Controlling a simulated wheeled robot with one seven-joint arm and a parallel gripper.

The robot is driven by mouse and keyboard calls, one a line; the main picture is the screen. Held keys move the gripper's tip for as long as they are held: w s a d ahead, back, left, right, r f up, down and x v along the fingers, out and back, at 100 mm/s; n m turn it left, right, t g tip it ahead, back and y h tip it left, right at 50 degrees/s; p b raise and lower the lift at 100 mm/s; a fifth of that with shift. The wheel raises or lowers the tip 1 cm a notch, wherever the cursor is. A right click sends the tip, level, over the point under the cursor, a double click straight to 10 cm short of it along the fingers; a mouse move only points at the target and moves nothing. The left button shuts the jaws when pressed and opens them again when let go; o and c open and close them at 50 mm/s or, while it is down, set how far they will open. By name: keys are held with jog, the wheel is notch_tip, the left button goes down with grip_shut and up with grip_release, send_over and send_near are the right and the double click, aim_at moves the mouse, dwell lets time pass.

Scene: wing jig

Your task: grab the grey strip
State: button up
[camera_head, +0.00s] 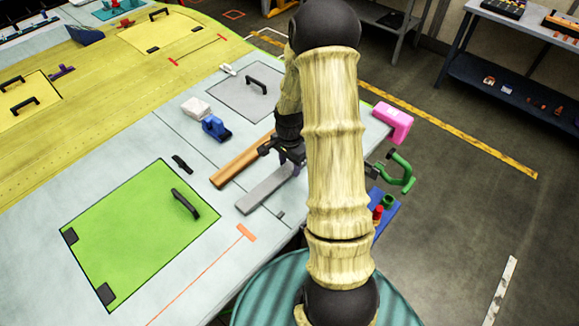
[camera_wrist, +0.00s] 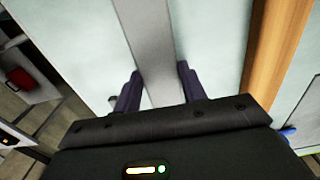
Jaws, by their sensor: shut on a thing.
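The grey strip (camera_head: 262,190) is a long flat bar lying on the pale wing surface, right of the green panel. In the wrist view the strip (camera_wrist: 150,42) runs up from between my fingers toward the top edge. My gripper (camera_head: 291,166) is at the strip's far end in the head view, with my arm hiding part of that area. In the wrist view my gripper (camera_wrist: 160,84) has its two dark fingers on either side of the strip, shut on it. Whether the strip is lifted off the surface cannot be told.
An orange-brown strip (camera_head: 240,160) lies parallel beside the grey one. A green panel (camera_head: 140,232) with a black handle, a blue tool (camera_head: 215,128) and a white block (camera_head: 195,108) are nearby. A pink object (camera_head: 394,121) and a green clamp (camera_head: 400,172) sit at the right edge.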

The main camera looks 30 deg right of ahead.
aim_at(290, 167)
notch_tip(290, 167, up, 10)
jog(key=p, duration=0.7)
